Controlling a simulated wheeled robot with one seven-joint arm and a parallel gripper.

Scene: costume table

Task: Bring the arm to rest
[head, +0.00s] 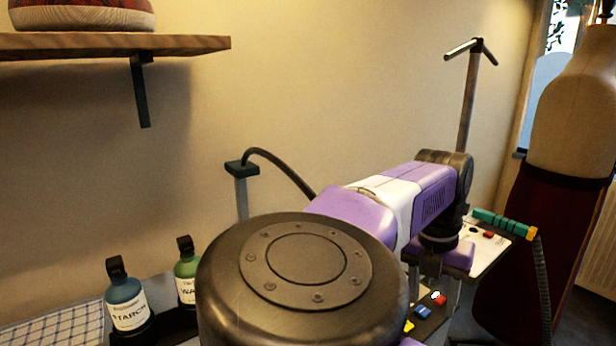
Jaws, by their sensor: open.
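My purple and white arm fills the middle of the head view, with a large dark round joint close to the camera. The arm reaches away to the right and bends down at a dark wrist. My gripper (432,284) points down below the wrist, partly hidden by my own arm. It is open, and I see nothing held in it. Small red, blue and yellow pieces (425,312) show below and around the gripper; I cannot tell whether any touches it.
A starch bottle (128,312) and a green bottle (187,276) stand at the lower left beside a checked cloth (55,328). A wooden shelf (110,45) juts out above. A green-handled tool (503,223), a metal stand (467,100) and a dress form (570,120) are at the right.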

